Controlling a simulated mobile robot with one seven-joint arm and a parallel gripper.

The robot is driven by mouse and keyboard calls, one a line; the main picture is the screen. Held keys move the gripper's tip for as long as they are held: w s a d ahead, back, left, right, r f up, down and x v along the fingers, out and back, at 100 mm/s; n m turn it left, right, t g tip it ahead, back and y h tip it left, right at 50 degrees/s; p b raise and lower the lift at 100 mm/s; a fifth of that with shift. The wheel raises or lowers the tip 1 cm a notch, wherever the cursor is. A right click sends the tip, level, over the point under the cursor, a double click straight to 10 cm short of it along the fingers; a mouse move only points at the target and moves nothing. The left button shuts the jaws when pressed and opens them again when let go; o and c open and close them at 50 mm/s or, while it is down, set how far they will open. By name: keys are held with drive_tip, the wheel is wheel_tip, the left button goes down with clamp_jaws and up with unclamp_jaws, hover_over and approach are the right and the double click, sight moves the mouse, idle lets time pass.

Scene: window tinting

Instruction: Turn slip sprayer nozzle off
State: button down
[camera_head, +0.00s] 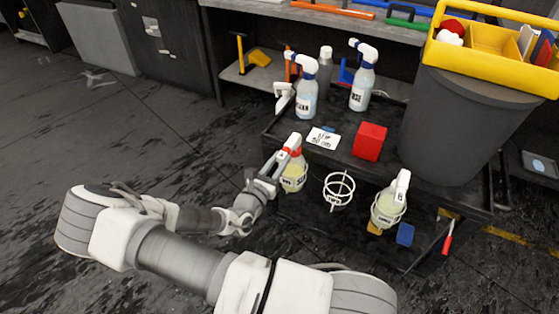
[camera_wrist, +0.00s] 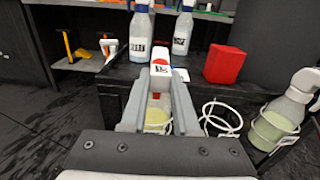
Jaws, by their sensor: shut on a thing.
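The slip sprayer (camera_head: 293,178), with a white and red head and pale yellow liquid, stands upright in a holder at the cart's left front corner. Its label is too small to read surely. My gripper (camera_head: 277,164) reaches it from the left and is shut on its head. In the wrist view, the two grey fingers of my gripper (camera_wrist: 161,80) lie on either side of the sprayer's head (camera_wrist: 161,69). The nozzle tip's setting cannot be made out. The lower bottle is partly hidden behind the fingers.
An empty white wire ring holder (camera_head: 339,190) is just right of the sprayer, then another sprayer (camera_head: 388,208) in a ring. Two blue-liquid sprayers (camera_head: 306,98) (camera_head: 362,90), a red box (camera_head: 369,142) and a grey bin (camera_head: 450,125) stand on the black cart. Floor at left is clear.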

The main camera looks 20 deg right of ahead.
drive_tip(key=c, duration=0.6)
unclamp_jaws()
drive_tip(key=shift+c, duration=0.2)
drive_tip(key=p+v, duration=0.2)
drive_tip(key=v, duration=1.5)
drive_tip(key=shift+s+a, duration=0.15)
